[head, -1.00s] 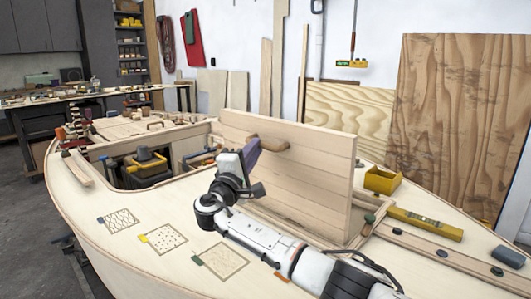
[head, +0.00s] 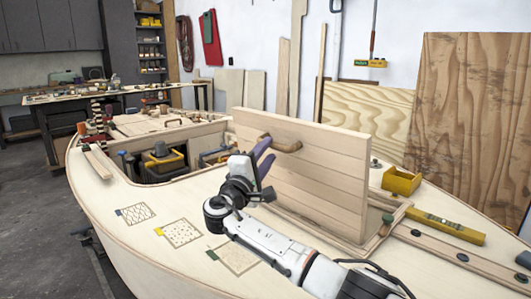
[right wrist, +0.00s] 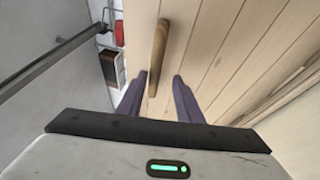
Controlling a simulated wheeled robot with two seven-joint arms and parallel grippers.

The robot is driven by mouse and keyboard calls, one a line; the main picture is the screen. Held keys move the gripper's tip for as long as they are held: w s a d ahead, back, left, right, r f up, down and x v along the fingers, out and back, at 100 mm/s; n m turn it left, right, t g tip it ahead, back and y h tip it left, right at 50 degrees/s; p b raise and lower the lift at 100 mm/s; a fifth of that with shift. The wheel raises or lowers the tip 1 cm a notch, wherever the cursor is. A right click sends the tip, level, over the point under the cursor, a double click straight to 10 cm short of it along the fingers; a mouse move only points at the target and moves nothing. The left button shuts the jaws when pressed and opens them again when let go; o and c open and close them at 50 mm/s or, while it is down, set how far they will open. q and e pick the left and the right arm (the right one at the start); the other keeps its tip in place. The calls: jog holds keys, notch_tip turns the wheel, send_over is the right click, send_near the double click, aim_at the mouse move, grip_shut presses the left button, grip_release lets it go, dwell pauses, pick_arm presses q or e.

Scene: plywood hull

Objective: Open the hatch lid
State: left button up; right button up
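The hatch lid (head: 310,165) is a pale planked panel standing up on edge, roughly upright, on the plywood deck. Its wooden handle (head: 283,144) is on the face toward my right gripper. My right gripper (head: 266,160) is open, with its purple fingers just short of the handle and apart from it. In the right wrist view the handle (right wrist: 158,57) lies beyond the two spread fingertips, with nothing between them. The lid's planks (right wrist: 225,50) fill the right of that view. My left gripper is not in view.
An open hull compartment with a yellow-and-black toolbox (head: 163,160) is left of the lid. A yellow bin (head: 401,181) and a yellow level (head: 436,226) lie on the deck to the right. Patterned squares (head: 181,233) mark the near deck.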

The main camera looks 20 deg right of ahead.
jog(key=shift+a+r, duration=0.15)
jog(key=v, duration=1)
jog(key=shift+s, duration=0.1)
